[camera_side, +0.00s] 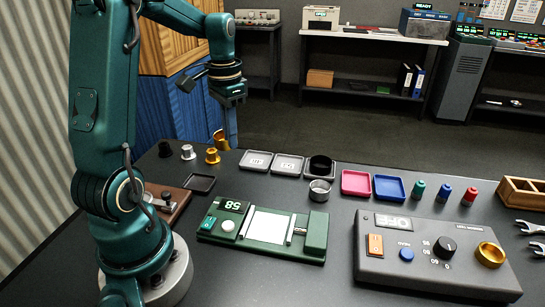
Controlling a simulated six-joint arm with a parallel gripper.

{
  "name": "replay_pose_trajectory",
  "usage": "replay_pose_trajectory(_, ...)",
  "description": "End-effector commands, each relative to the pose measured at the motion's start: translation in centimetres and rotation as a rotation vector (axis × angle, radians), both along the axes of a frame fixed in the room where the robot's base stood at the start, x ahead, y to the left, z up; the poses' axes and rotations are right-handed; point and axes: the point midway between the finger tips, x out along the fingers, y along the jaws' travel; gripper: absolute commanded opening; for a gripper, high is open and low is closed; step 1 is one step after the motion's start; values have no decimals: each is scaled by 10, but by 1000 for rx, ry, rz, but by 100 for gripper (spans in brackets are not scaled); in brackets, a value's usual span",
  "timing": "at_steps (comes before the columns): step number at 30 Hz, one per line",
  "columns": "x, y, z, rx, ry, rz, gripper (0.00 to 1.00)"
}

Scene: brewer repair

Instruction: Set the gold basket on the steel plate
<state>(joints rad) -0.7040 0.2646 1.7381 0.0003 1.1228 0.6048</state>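The gold basket (220,140) is a small, shiny gold cup at the lower end of my gripper (230,143), near the far left edge of the table. My gripper points down and appears shut on it; the fingers partly hide the basket. The basket looks tilted and seems to be just off the table. The steel plate (268,225) is a bright, bare square on the green scale (312,236) in the middle foreground. It lies well to the right of and nearer than my gripper.
Small trays (255,160) and a steel basket (319,191) lie behind the scale. A grey control box (435,260) with a gold ring (490,254) stands at right.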

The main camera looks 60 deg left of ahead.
Motion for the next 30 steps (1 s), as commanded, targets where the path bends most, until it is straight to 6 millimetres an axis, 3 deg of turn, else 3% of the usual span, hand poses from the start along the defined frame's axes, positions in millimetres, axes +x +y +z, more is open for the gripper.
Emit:
replay_pose_trajectory(8, 8, -78, -22, -2, 4, -181, 0)
replay_pose_trajectory(15, -4, -148, -34, -5, 14, -409, 0)
replay_pose_trajectory(21, -13, -177, -35, -7, 22, -531, 0)
replay_pose_trajectory(30, -14, -183, -48, -7, 24, -560, 0)
